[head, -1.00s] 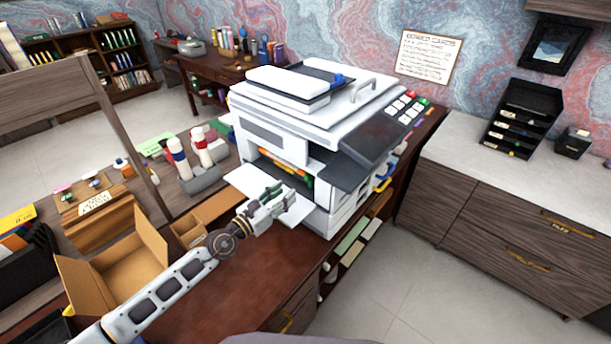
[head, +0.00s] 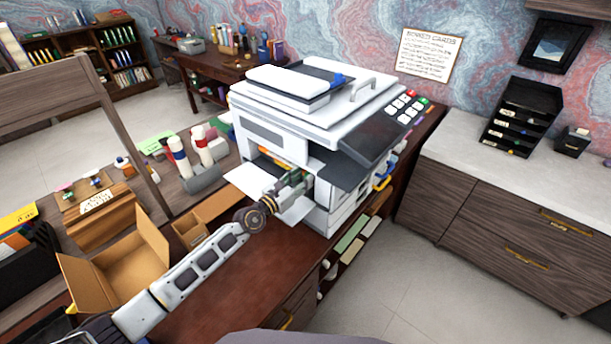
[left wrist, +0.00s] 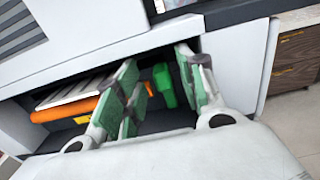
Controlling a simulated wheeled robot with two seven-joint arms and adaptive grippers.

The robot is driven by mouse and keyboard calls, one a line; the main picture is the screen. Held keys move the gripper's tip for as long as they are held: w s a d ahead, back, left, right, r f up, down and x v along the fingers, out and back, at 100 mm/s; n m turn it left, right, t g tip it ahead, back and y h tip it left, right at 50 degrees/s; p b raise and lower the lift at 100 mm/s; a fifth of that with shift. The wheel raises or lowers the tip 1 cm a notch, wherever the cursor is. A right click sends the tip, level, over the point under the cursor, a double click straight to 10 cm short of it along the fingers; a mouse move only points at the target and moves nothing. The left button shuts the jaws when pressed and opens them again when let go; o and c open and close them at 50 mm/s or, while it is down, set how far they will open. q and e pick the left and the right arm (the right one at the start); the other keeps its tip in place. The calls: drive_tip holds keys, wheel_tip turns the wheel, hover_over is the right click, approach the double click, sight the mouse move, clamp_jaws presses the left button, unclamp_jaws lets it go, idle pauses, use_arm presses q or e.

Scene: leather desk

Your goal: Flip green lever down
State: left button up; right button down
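The green lever (left wrist: 163,86) shows in the left wrist view inside the dark front opening of the white printer (head: 275,140). My left gripper (left wrist: 156,62) is open, its green-padded fingers spread on either side of the lever in that view. I cannot tell whether either finger touches it. In the head view my left gripper (head: 292,181) is at the printer's front opening, above the lowered white flap (head: 248,180). The lever cannot be made out there, with the gripper in front of the opening. My right gripper is not in view.
An orange roller (left wrist: 66,110) and a pale ribbed part lie inside the opening, left of the lever. The printer's dark control panel (head: 374,138) juts out to the right. An open cardboard box (head: 115,270) stands on the desk at the left. The desk front is clear.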

use_arm(q)
drive_tip(key=shift+x, duration=0.85)
drive_tip(key=shift+c, duration=0.5)
clamp_jaws()
